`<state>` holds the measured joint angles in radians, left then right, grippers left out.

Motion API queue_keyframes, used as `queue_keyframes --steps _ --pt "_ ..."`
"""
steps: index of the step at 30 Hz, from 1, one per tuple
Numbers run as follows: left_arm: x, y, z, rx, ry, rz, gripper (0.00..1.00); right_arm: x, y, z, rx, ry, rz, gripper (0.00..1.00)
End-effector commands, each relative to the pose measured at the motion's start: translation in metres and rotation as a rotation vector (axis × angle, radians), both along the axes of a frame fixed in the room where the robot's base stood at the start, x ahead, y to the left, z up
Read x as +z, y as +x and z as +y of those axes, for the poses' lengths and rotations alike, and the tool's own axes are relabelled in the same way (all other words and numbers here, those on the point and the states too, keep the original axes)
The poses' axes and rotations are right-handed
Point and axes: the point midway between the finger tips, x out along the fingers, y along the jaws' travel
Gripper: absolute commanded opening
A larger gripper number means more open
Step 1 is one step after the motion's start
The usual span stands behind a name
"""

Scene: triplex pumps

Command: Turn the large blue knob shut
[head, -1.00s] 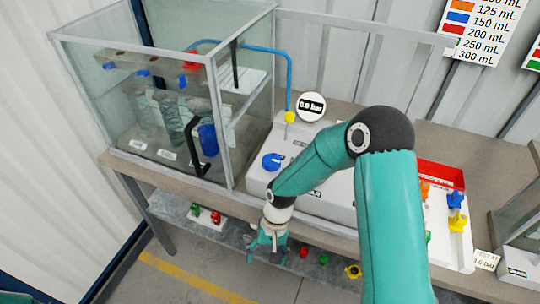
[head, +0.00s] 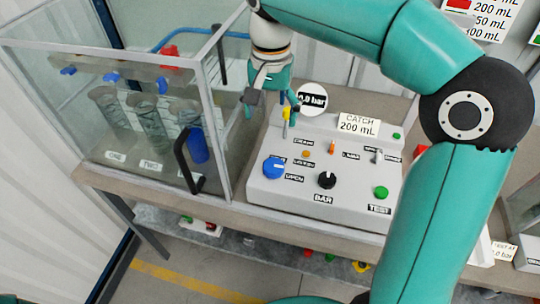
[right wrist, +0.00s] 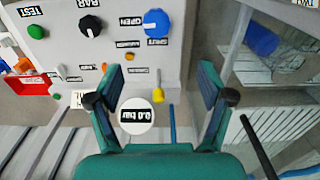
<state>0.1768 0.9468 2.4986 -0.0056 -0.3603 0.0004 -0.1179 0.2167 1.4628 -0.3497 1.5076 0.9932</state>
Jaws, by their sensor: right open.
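The large blue knob (head: 273,167) is on the front left of the white console (head: 345,208). In the right wrist view the blue knob (right wrist: 155,23) shows near the top, beside labels reading SHUT and OPEN. My right gripper (head: 270,107) is over the console's back left corner, behind the knob and apart from it. In the right wrist view my right gripper (right wrist: 160,76) has its fingers spread, with nothing held between them. The knob's exact turn is hard to read. My left gripper is not in view.
A glass cabinet (head: 222,135) with a black handle (head: 184,160) stands left of the console. A round 0.0 bar gauge (head: 312,98) and a yellow fitting (right wrist: 158,95) are near the gripper. A black knob (head: 327,180) and green button (head: 381,193) share the console.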

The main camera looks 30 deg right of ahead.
Motion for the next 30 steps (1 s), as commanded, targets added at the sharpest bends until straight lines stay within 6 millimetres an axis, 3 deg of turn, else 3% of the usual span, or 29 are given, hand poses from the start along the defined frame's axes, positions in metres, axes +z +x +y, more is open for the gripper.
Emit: queue_keyframes --steps 5,21,30 --pt "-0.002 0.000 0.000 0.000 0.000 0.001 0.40 -0.026 -0.005 -0.006 -0.015 0.000 0.004 0.80" --pt "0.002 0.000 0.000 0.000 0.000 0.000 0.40 -0.136 -0.007 -0.008 -0.020 0.001 0.006 0.80" --pt "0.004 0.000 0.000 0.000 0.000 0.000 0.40 -0.161 -0.006 -0.009 -0.021 0.002 0.003 0.80"
